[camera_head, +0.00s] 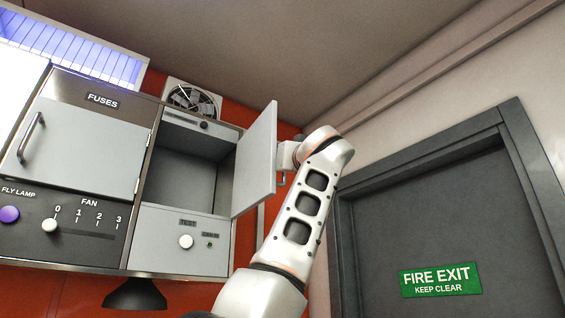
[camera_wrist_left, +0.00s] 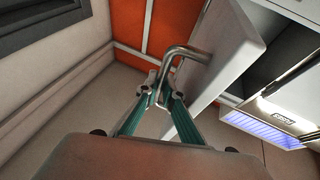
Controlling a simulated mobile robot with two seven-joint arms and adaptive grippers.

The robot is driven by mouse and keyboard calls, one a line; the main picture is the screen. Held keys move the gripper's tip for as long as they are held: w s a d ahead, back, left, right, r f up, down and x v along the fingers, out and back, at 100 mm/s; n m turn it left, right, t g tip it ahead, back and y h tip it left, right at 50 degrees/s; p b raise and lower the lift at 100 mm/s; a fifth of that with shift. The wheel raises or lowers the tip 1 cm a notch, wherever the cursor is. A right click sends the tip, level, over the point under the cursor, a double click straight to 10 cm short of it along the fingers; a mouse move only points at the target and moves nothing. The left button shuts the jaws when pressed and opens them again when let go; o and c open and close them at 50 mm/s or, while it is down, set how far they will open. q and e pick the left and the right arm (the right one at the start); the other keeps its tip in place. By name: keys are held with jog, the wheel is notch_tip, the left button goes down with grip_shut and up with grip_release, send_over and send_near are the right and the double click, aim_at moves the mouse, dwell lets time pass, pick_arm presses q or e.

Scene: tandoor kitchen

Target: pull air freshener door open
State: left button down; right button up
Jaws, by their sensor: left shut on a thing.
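The air freshener door (camera_head: 256,160) is a light grey panel that stands swung open at the right side of its compartment (camera_head: 185,165), showing a grey interior. In the left wrist view the door (camera_wrist_left: 225,55) carries a bent metal handle (camera_wrist_left: 183,52). My left gripper (camera_wrist_left: 158,98) is shut on the handle, its teal fingers close together around its end. In the head view my arm reaches up behind the door's right edge, and the door hides the handle and fingertips. My right gripper is in neither view.
Left of the compartment is a closed FUSES door (camera_head: 85,140) with its own handle, above a FAN slider panel (camera_head: 85,228). A TEST button (camera_head: 186,241) sits below the compartment. A dark fire exit door (camera_head: 450,220) is on the right wall.

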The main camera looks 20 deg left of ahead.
pick_arm(q)
jog(key=shift+d, duration=0.1)
dwell(0.3)
jog(key=c, duration=2.4)
grip_release()
jog(key=shift+d, duration=0.1)
jog(key=shift+c, duration=0.2)
